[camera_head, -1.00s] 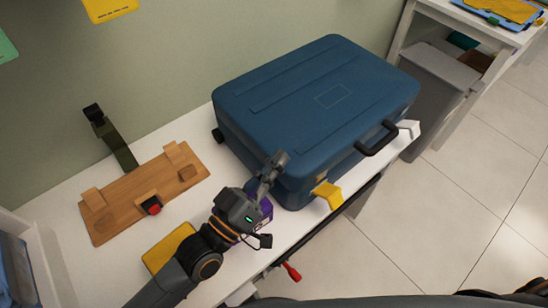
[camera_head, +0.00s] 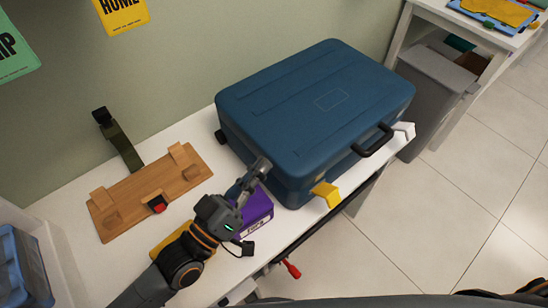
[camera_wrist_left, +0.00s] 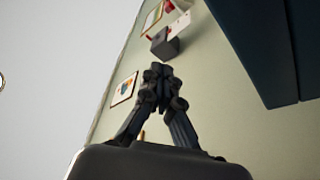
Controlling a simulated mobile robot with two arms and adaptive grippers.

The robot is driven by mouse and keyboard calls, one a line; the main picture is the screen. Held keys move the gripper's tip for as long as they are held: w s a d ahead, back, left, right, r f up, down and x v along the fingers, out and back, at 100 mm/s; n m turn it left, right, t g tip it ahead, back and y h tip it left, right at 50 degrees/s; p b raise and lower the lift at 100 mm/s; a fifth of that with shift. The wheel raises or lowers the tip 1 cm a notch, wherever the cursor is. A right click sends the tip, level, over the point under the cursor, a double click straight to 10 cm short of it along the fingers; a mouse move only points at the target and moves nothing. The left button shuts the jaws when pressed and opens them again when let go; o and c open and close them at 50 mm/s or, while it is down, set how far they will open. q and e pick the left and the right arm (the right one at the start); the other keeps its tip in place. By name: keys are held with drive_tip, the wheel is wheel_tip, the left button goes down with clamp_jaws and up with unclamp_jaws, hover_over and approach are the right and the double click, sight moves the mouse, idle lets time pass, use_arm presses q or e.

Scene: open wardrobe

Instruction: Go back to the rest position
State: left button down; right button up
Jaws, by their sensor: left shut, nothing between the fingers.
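My left gripper (camera_head: 258,168) is shut and empty. In the head view it is in front of the left front corner of the closed blue suitcase (camera_head: 315,100), partly over a purple box (camera_head: 258,212); I cannot tell whether it touches the suitcase. In the left wrist view the fingers (camera_wrist_left: 160,72) meet at their tips, with the wall and the dark suitcase side (camera_wrist_left: 265,50) beyond. My right gripper is not in view.
The suitcase lies on a white table (camera_head: 65,205). A wooden board (camera_head: 135,200) with a red button, and a yellow item (camera_head: 165,243), lie to the left. A blue bin (camera_head: 22,270) stands at the far left. Grey bins (camera_head: 435,90) stand right.

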use_arm(q)
drive_tip(key=shift+w+a+b+v, duration=0.1)
drive_tip(key=shift+w+v, duration=0.05)
drive_tip(key=shift+v, duration=0.7)
drive_tip(key=shift+w+a+b+v, duration=0.1)
drive_tip(key=shift+b+v, duration=0.05)
drive_tip(key=shift+v, duration=0.65)
drive_tip(key=shift+w+a+b+v, duration=0.1)
drive_tip(key=shift+w+a+v, duration=0.05)
drive_tip(key=shift+v, duration=0.7)
